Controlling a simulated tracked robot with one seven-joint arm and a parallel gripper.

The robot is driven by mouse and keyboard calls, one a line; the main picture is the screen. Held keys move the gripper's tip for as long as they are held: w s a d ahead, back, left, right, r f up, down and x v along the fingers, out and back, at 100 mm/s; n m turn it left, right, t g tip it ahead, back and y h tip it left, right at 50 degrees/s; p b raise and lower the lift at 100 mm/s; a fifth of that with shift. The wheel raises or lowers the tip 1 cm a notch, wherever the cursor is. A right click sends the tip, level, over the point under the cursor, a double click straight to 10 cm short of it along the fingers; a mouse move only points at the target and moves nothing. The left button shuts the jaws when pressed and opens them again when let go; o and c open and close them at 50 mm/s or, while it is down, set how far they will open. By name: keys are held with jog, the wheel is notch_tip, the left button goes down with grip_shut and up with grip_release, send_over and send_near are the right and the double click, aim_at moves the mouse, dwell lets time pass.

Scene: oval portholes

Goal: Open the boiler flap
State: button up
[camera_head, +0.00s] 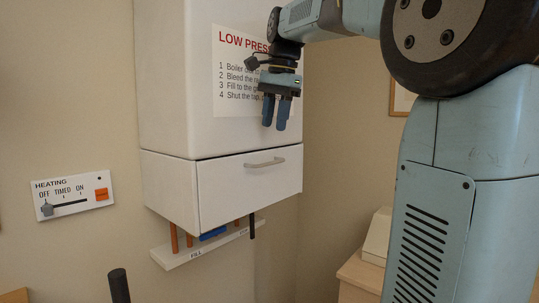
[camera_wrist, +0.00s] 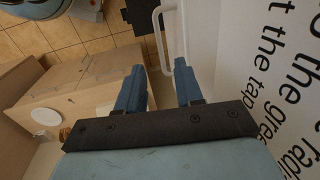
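The white boiler (camera_head: 165,70) hangs on the wall, and its flap (camera_head: 235,195) is the front panel at its bottom. The flap looks closed, with a thin seam along its top edge. A pale bar handle (camera_head: 265,162) is fixed near the flap's upper edge. My gripper (camera_head: 274,127) points down in front of the notice, above the handle and apart from it. Its two blue fingers are parted and empty. In the wrist view, the handle (camera_wrist: 160,40) shows beyond and between the fingertips (camera_wrist: 159,70).
A notice (camera_head: 232,65) is on the boiler front. Orange pipes (camera_head: 174,238) and a white shelf marked FILL (camera_head: 185,257) are below the boiler. A heating control panel (camera_head: 72,195) is on the left wall. A wooden cabinet (camera_head: 360,272) stands at lower right.

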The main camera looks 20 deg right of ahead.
aim_at(270, 153)
jog(key=f, duration=0.3)
jog(key=w+f, duration=0.1)
jog(key=f, duration=0.5)
jog(key=shift+w+a+f, duration=0.1)
jog(key=shift+w+a, duration=0.1)
jog(key=shift+a, duration=0.2)
grip_shut()
dwell(1.0)
